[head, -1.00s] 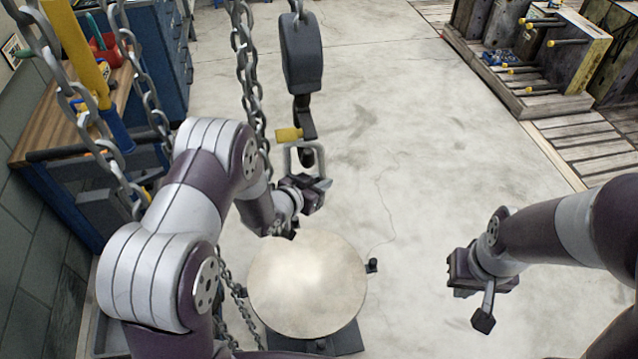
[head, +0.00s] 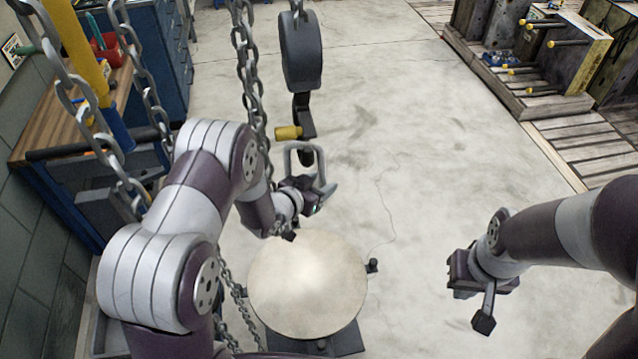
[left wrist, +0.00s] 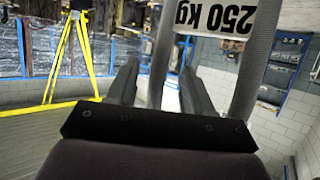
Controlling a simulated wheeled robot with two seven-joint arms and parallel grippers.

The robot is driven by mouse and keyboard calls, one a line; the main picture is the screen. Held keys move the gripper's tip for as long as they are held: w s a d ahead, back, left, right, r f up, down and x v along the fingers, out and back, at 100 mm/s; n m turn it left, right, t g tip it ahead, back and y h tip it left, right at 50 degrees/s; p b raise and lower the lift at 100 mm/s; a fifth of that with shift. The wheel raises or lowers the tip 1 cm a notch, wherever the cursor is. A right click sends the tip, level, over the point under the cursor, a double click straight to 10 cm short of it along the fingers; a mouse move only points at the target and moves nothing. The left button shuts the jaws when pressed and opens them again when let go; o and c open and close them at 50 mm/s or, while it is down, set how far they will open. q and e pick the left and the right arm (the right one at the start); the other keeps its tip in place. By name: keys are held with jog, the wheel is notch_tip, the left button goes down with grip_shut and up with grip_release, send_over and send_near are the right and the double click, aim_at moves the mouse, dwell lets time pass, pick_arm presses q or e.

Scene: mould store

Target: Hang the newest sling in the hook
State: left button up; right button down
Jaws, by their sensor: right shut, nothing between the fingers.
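A grey sling loop (head: 303,146) shows at the lower end of the hoist hook (head: 304,112). Its lower part is hidden by my left gripper (head: 310,175). I cannot tell whether the loop bears on the hook or is only in front of it. My left gripper is just below, its fingers spread apart. In the left wrist view one grey strap (left wrist: 160,55) runs up between the fingers and another (left wrist: 255,60) stands to the right. My right gripper (head: 484,325) is shut and empty, low over the floor at the right, far from the hook.
A hoist block (head: 301,50) hangs above the hook, with a yellow piece (head: 288,132) beside it. Chains (head: 247,75) hang at the left. A round pale top (head: 308,285) stands below. A wooden rack with pegs (head: 572,70) is at the back right. The middle floor is clear.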

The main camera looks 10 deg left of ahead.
pick_arm(q)
jog(key=v, duration=1.2)
jog(key=shift+s+r, duration=0.2)
jog(key=shift+s, duration=0.15)
jog(key=shift+a, duration=0.1)
jog(key=s+r+n+g+y, duration=0.1)
jog(key=s+n+g+y, duration=0.1)
jog(key=s+g, duration=0.3)
jog(key=s+a+r+n+g+y, duration=0.1)
jog(key=s+r+n+g+y, duration=0.1)
jog(key=s, duration=0.8)
jog(key=n+g+y, duration=0.1)
jog(key=g+y, duration=0.1)
jog(key=g, duration=0.1)
jog(key=shift+a+r+g, duration=0.25)
jog(key=shift+a+g, duration=0.05)
jog(key=shift+g, duration=0.1)
jog(key=shift+w, duration=0.1)
